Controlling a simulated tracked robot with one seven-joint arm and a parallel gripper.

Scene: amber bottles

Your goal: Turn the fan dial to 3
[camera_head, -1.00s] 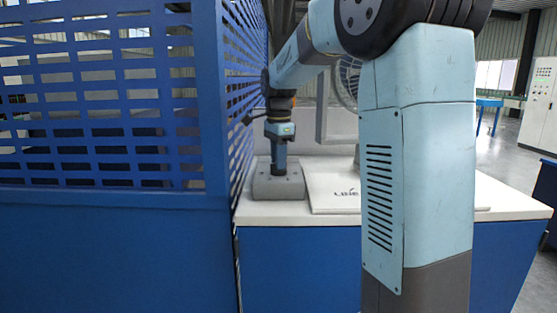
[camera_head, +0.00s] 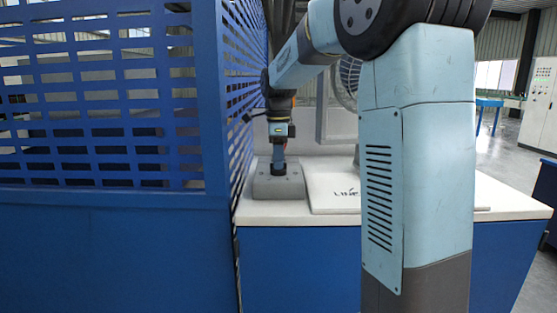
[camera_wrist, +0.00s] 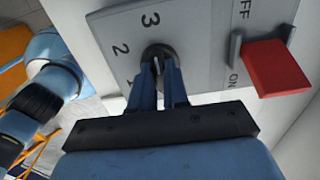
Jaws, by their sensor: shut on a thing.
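The fan's grey control box (camera_head: 262,190) sits on the white counter beside the blue mesh fence. In the wrist view, its panel (camera_wrist: 100,25) carries the numbers 3, 2 and 1 around a dark round dial (camera_wrist: 152,50). My gripper (camera_wrist: 158,68) is shut on the dial, one blue finger on each side of its knob. A pale mark shows between the fingertips, but the fingers partly hide the knob and I cannot tell its exact setting. In the head view, my gripper (camera_head: 279,172) reaches down onto the box from above.
A red switch (camera_wrist: 276,68) marked ON and OFF stands out on the panel, right of the dial. The blue mesh fence (camera_head: 245,90) rises close to the left of my arm. The fan (camera_head: 349,80) is partly hidden behind my arm.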

